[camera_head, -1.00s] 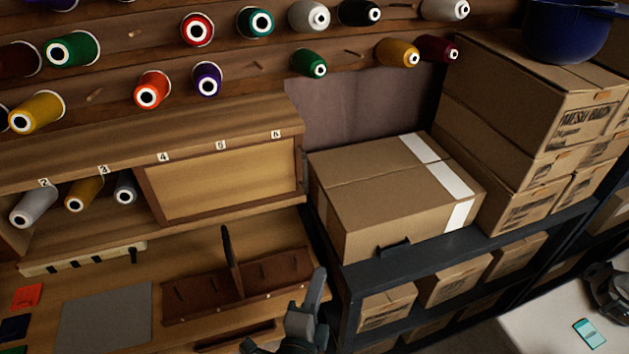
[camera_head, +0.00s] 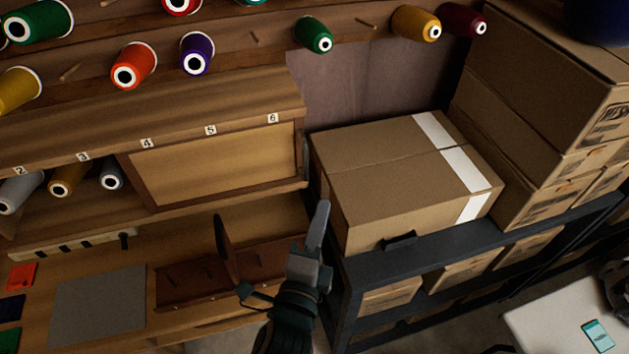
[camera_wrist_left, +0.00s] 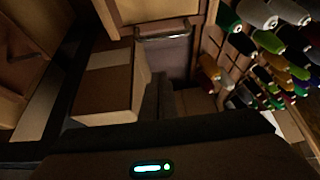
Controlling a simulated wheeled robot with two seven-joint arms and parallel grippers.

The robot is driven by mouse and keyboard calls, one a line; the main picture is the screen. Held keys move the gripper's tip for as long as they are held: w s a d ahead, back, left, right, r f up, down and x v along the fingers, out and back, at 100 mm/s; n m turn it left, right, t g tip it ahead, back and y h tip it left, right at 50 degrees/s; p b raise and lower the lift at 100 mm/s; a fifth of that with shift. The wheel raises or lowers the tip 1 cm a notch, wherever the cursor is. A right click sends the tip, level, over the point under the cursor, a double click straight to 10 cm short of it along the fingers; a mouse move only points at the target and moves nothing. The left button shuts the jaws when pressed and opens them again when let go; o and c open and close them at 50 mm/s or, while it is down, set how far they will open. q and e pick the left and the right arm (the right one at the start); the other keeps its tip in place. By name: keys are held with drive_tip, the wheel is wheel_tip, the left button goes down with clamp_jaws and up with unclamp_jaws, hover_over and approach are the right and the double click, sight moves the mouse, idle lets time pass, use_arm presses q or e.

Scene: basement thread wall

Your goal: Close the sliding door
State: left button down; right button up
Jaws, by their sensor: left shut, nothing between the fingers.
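The sliding door (camera_head: 215,165) is a light wood panel in a darker frame, at the right part of the cabinet under labels 4 to 6. Left of it the compartment is open and shows spools. A handle (camera_head: 304,158) stands at the door's right edge; a metal bar handle also shows in the left wrist view (camera_wrist_left: 165,36). My left gripper (camera_head: 320,212) points up, below and slightly right of the door's right end, apart from it, with its fingers shut and empty. The wrist view does not show the fingertips clearly.
A large cardboard box (camera_head: 390,170) stands on a dark shelf (camera_head: 430,258) right of the gripper. More boxes (camera_head: 540,110) are stacked beyond. Thread spools (camera_head: 133,66) stick out above the cabinet. A brown wooden rack (camera_head: 190,285) lies on the worktop below the door.

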use_arm(q)
drive_tip(key=w+a+p, duration=0.1)
drive_tip(key=w+p, duration=0.4)
drive_tip(key=w, duration=0.4)
drive_tip(key=shift+w+a, duration=0.2)
drive_tip(key=shift+a, duration=0.2)
use_arm(e)
drive_tip(key=r, duration=0.2)
drive_tip(key=w+r, duration=0.1)
drive_tip(key=r, duration=0.2)
drive_tip(key=shift+r, duration=0.15)
drive_tip(key=shift+a, duration=0.15)
